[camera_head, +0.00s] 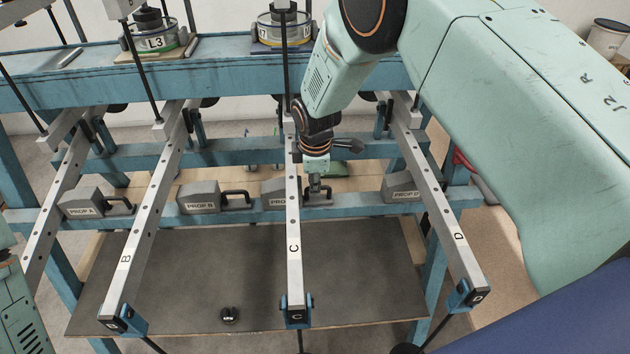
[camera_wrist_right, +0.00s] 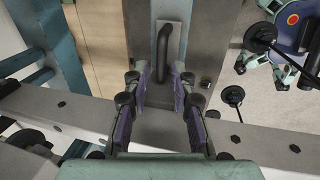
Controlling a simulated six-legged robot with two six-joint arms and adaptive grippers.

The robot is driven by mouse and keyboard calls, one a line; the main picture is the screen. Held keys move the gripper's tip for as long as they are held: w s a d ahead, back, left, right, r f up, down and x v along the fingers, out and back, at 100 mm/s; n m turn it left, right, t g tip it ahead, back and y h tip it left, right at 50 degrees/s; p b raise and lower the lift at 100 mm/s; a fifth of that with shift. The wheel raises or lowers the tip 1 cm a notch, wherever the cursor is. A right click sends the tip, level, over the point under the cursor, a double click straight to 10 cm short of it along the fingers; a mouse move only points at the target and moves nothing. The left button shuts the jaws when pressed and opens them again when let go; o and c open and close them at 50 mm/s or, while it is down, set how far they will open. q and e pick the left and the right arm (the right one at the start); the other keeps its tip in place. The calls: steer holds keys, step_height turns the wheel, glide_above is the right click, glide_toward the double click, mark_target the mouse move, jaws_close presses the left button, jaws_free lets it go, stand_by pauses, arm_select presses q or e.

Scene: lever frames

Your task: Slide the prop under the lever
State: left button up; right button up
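Prop C (camera_head: 272,192) is a grey block with a black handle on the blue rail, partly hidden behind lever C (camera_head: 294,240). Lever C is a long pale bar with holes, running from the back frame to a blue end clip at the front. My right gripper (camera_head: 315,186) is low beside lever C, at the handle side of prop C. In the right wrist view, its two fingers (camera_wrist_right: 160,88) are apart, with the black handle (camera_wrist_right: 164,50) lined up between and just beyond them. I cannot tell if they touch it. My left gripper is out of view.
Prop A (camera_head: 82,202), prop B (camera_head: 199,197) and prop D (camera_head: 401,187) sit along the same rail (camera_head: 240,215). Lever B (camera_head: 143,245) and lever D (camera_head: 450,230) flank lever C. A dark board (camera_head: 220,270) lies below, with a small black object (camera_head: 229,315) near its front.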

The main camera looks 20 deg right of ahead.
steer(key=shift+o, duration=0.4)
steer(key=shift+s+d, duration=0.1)
steer(key=shift+d, duration=0.3)
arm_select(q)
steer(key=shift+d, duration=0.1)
arm_select(e)
steer(key=v, duration=1.2)
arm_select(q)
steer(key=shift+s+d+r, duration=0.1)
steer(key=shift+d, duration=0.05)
